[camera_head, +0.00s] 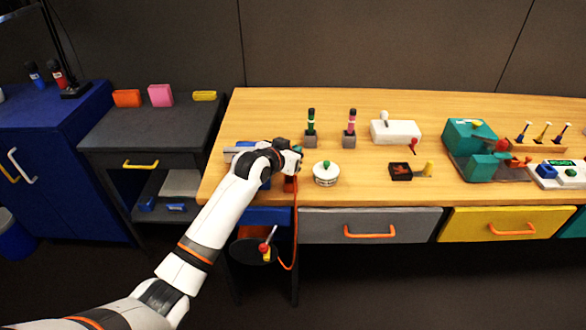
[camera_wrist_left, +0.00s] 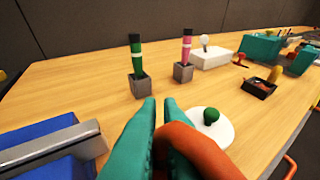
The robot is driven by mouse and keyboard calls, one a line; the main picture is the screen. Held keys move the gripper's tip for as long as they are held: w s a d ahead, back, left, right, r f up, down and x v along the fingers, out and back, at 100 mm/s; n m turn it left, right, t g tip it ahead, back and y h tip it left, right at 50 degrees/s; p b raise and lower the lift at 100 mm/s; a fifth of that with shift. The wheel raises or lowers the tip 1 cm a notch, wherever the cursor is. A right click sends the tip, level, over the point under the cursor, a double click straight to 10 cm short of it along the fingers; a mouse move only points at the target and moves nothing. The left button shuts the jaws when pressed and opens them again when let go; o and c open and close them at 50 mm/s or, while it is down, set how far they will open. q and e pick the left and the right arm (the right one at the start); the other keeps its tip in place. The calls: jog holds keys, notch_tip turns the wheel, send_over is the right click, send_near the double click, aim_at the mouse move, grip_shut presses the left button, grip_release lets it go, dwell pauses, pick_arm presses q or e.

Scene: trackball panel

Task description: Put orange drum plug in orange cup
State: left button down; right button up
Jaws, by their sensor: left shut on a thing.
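My left gripper (camera_head: 294,160) is over the left part of the wooden table. In the wrist view its two teal fingers (camera_wrist_left: 160,125) are close together, with a thick curved orange piece (camera_wrist_left: 192,143) at them; I take it for the orange drum plug, partly hidden by the fingers. In the head view an orange cord (camera_head: 295,222) hangs from beside the gripper over the table's front edge. An orange-red block-like part (camera_head: 290,184) shows just below the gripper; I cannot tell whether it is plug or cup. No orange cup is clearly recognisable. My right gripper is not in view.
Green (camera_head: 310,128) and pink (camera_head: 350,128) pens stand in grey holders behind. A dark drum (camera_head: 257,250) is below the table edge. Bare wood lies between pens and pot.

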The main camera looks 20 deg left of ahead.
pick_arm(q)
notch_tip(320, 180, down, 3)
jog(key=shift+s+f, duration=0.1)
jog(key=shift+s, duration=0.05)
jog(key=shift+f, duration=0.45)
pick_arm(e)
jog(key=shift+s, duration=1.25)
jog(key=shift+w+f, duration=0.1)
pick_arm(q)
jog(key=c, duration=2)
grip_release()
jog(key=shift+f, duration=0.15)
jog(key=shift+c, duration=0.2)
jog(key=o, duration=0.4)
jog(key=shift+o, duration=0.2)
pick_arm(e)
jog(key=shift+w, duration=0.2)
